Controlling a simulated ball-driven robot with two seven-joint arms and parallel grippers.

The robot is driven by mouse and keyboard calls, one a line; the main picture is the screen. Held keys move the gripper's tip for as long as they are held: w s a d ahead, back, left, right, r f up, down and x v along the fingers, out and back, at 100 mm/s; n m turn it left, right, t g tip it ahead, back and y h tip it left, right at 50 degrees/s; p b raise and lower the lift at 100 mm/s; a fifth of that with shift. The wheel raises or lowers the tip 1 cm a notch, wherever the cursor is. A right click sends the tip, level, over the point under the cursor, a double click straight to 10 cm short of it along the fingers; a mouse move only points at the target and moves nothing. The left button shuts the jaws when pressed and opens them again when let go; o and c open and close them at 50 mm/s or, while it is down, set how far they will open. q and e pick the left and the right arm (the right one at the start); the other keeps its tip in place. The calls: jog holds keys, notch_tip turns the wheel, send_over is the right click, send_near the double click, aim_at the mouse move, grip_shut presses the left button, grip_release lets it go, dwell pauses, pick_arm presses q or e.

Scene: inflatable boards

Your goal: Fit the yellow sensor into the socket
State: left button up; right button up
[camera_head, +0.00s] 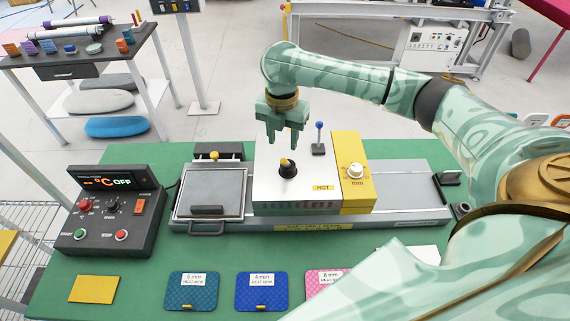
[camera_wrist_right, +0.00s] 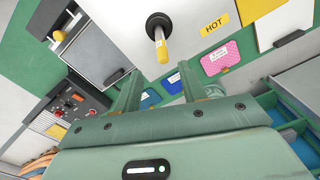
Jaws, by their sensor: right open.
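The yellow sensor (camera_head: 284,161) is a short yellow peg standing in a round black socket (camera_head: 288,171) on the white top of the machine. In the right wrist view the sensor (camera_wrist_right: 162,48) sticks out of the black socket (camera_wrist_right: 157,22). I cannot tell how deep it sits. My right gripper (camera_head: 284,142) points down just above the sensor, open and empty. In the right wrist view the gripper's two fingers (camera_wrist_right: 158,84) are apart, and the sensor shows beyond their tips, not between them. My left gripper is not in view.
A blue-topped lever (camera_head: 319,136) and a white dial (camera_head: 355,171) stand on the machine to the right. A tray with a handle (camera_head: 212,190) is left of it, then a control box (camera_head: 112,215). Coloured mats (camera_head: 262,291) lie on the green table in front.

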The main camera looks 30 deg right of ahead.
aim_at(284, 161)
notch_tip(284, 161, down, 3)
jog(key=shift+w+r, duration=0.1)
jog(key=f, duration=0.2)
jog(key=f+b, duration=0.1)
jog(key=f, duration=0.2)
jog(key=shift+s+f, duration=0.35)
jog(key=shift+r, duration=0.1)
grip_shut()
